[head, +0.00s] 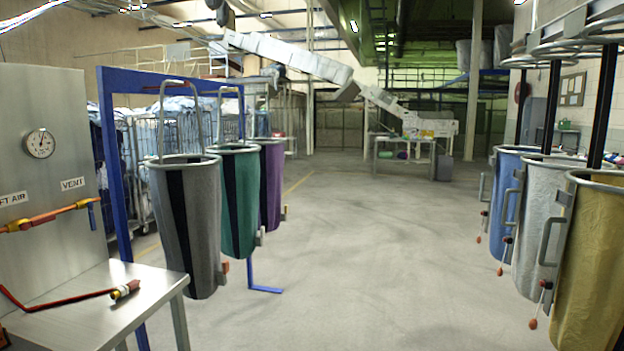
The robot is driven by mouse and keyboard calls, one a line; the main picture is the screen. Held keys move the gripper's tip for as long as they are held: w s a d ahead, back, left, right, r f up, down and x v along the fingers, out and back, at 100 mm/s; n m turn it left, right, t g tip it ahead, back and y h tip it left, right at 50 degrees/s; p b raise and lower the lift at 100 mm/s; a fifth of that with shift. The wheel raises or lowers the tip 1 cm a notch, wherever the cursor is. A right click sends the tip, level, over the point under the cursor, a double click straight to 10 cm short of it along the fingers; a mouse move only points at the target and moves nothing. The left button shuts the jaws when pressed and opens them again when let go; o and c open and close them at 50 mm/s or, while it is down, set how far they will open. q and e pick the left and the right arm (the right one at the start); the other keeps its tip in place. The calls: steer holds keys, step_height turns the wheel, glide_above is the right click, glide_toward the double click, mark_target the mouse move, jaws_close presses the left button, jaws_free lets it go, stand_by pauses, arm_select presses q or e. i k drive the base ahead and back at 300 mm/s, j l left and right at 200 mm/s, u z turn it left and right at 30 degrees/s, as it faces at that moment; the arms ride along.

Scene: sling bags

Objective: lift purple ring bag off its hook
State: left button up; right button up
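The purple ring bag (271,186) hangs from a blue frame (118,170) on the left. It is the farthest of three bags in a row, partly hidden behind the teal bag (239,200). A grey bag (187,225) hangs nearest in that row. Each bag has a metal ring at its top, and tall bail handles rise over the grey and teal ones. The hook of the purple bag is hard to make out. Neither of my grippers shows in the head view.
A steel bench (90,308) with a hose nozzle stands at the near left, by a panel with a gauge (40,143). Blue (510,185), white (540,220) and yellow (592,265) bags hang at the right. The concrete floor (380,240) between the rows is clear.

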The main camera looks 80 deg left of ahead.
mark_target(271, 154)
steer(key=j+u, duration=0.2)
steer(key=u, duration=0.25)
steer(key=i+j+u, duration=0.1)
steer(key=u, duration=0.3)
steer(key=i+j+u, duration=0.1)
steer(key=j+u, duration=0.2)
steer(key=u, duration=0.15)
steer(key=i+j+u, duration=0.15)
steer(key=u, duration=0.25)
steer(key=i+j+u, duration=0.1)
steer(key=u, duration=0.35)
steer(key=i+u, duration=0.15)
steer(key=u, duration=0.25)
steer(key=i+u, duration=0.2)
steer(key=i, duration=0.3)
steer(key=i+l+u, duration=0.1)
steer(key=i+u, duration=0.15)
steer(key=i, duration=0.25)
steer(key=i+l+u, duration=0.2)
steer(key=i, duration=0.3)
steer(key=i+l+u, duration=0.2)
steer(key=i, duration=0.3)
steer(key=i+l+u, duration=0.65)
steer(key=l+u, duration=0.15)
steer(key=i+l+u, duration=0.25)
steer(key=l, duration=0.25)
steer(key=k, duration=0.1)
